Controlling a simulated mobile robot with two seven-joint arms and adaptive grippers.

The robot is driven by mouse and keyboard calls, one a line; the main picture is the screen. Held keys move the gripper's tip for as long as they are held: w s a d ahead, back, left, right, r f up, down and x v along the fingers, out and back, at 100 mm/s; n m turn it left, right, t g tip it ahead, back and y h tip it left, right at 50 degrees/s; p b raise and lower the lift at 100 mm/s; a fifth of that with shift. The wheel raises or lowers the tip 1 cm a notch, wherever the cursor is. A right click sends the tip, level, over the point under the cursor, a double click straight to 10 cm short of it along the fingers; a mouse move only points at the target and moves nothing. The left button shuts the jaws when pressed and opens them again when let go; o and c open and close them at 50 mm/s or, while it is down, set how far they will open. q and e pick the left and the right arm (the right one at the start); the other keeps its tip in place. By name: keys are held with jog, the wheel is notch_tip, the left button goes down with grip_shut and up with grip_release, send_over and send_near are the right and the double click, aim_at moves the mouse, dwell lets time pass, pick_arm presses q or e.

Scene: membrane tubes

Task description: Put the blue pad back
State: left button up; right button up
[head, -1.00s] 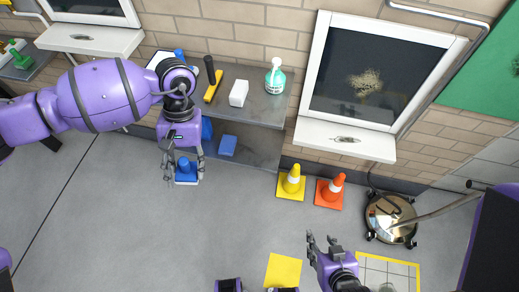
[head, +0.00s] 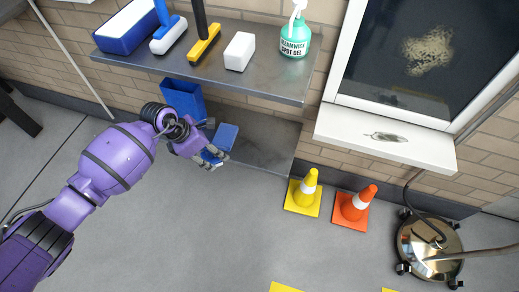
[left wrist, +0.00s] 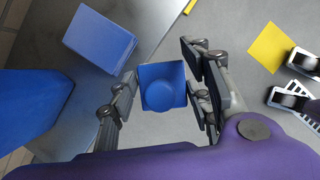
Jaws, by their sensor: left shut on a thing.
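The blue pad (left wrist: 163,90), a square blue plate with a round knob, sits between the fingers of my left gripper (left wrist: 160,95) in the left wrist view. The gripper is shut on it. In the head view my left gripper (head: 213,160) holds it near the front of the low grey shelf (head: 262,143), and the fingers mostly hide the pad. A blue block (head: 225,137) lies on that shelf just beyond the gripper; it also shows in the left wrist view (left wrist: 98,40).
A blue bucket (head: 183,97) stands left of the block. The upper shelf (head: 262,80) holds brushes, a white block (head: 239,51) and a spray bottle (head: 295,38). A yellow cone (head: 304,193) and an orange cone (head: 355,206) stand right of it.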

pick_arm(q)
jog(key=shift+w+d+f, duration=0.2)
jog(key=shift+w+f, duration=0.05)
jog(key=shift+w, duration=0.15)
jog(key=w+d+b, duration=0.1)
jog(key=w+d, duration=0.1)
jog(key=d, duration=0.3)
jog(key=w+d+b, duration=0.1)
jog(key=w+d, duration=0.2)
jog(key=d, duration=0.2)
jog(key=w+d+b, duration=0.1)
jog(key=w+d, duration=0.2)
jog(key=d, duration=0.2)
jog(key=shift+d, duration=0.1)
notch_tip(320, 180, down, 4)
jog(key=shift+r+b, duration=0.2)
jog(key=shift+b, duration=0.45)
jog(key=shift+w+r, duration=0.1)
jog(key=shift+r, duration=0.05)
jog(key=shift+f, duration=0.2)
jog(key=o, duration=1.1)
jog(key=shift+o, duration=0.3)
